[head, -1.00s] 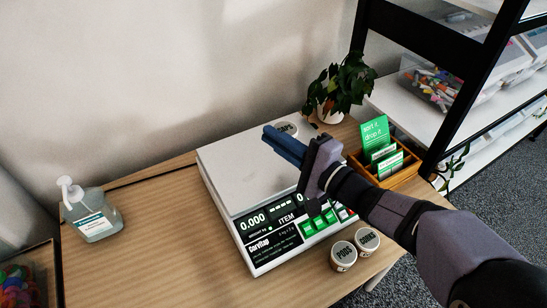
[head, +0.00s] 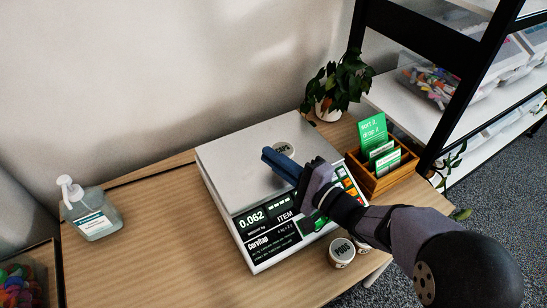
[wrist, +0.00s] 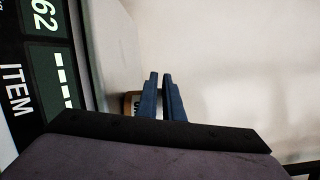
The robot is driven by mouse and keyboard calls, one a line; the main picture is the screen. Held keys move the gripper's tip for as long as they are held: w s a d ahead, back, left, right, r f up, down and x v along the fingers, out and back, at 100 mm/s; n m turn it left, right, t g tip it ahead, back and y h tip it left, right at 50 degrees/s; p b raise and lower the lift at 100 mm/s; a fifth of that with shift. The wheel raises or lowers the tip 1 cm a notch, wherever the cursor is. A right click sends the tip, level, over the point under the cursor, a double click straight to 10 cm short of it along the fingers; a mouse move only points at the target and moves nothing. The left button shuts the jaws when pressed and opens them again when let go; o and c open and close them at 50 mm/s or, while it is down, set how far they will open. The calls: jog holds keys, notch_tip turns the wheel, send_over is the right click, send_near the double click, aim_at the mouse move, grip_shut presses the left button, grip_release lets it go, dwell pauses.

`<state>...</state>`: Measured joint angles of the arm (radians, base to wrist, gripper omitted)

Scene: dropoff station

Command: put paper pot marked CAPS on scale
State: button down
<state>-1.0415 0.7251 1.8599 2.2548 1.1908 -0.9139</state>
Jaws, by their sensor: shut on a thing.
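A small paper pot (head: 284,148) with a pale lid is at the scale's plate, at the tips of my gripper (head: 272,157). Its lid mark is too small to read surely. The scale (head: 232,160) has a pale grey plate, and its display reads 0.062. My gripper is shut on the pot, with its blue fingers low over the plate. In the wrist view, part of the pot (wrist: 132,102) shows beside the fingers (wrist: 160,78), its side mostly hidden.
A pot marked PODS (head: 342,253) stands at the scale's front right; another beside it is mostly behind my arm. A wooden card box (head: 385,178) and a plant (head: 338,88) stand right and behind. A sanitizer bottle (head: 92,212) stands left, with clear table between.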

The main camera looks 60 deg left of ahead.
jog(key=c, duration=1.9)
grip_release()
jog(key=shift+d, duration=0.1)
jog(key=b+v, duration=0.2)
jog(key=v, duration=0.9)
jog(key=shift+d, duration=0.4)
jog(key=shift+w+r, duration=0.1)
